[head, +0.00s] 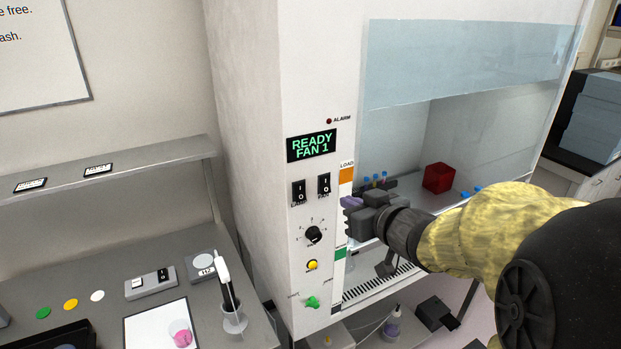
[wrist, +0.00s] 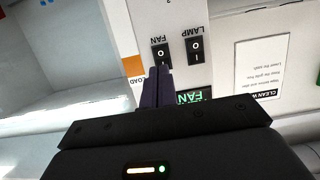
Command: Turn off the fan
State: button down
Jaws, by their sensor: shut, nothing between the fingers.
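The fan switch (head: 324,184) is the right one of two black rockers on the white cabinet front, marked I and O. In the wrist view, which shows the panel upside down, the switch labelled FAN (wrist: 160,54) lies just beyond my fingertips. The display (head: 311,146) reads "READY FAN 1". My gripper (head: 349,202) is shut and empty, to the right of and slightly below the fan switch in the head view. In the wrist view the closed fingers (wrist: 158,70) point at the switch's near edge; I cannot tell whether they touch.
The lamp switch (head: 299,192) sits close beside the fan switch; it also shows in the wrist view (wrist: 195,50). Below are a black dial (head: 313,235), a yellow knob (head: 312,265) and a green valve (head: 312,302). The glass sash (head: 470,65) and open hood are right.

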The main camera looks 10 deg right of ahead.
aim_at(326, 192)
jog(key=p+x, duration=0.1)
jog(key=x, duration=0.5)
jog(key=shift+w, duration=0.3)
jog(key=shift+w+a+f, duration=0.1)
jog(key=shift+a+f, duration=0.05)
jog(key=shift+w+f, duration=0.1)
jog(key=shift+w+a+f+b, duration=0.1)
jog(key=shift+f+b, duration=0.1)
jog(key=shift+b, duration=0.7)
jog(key=shift+r, duration=0.25)
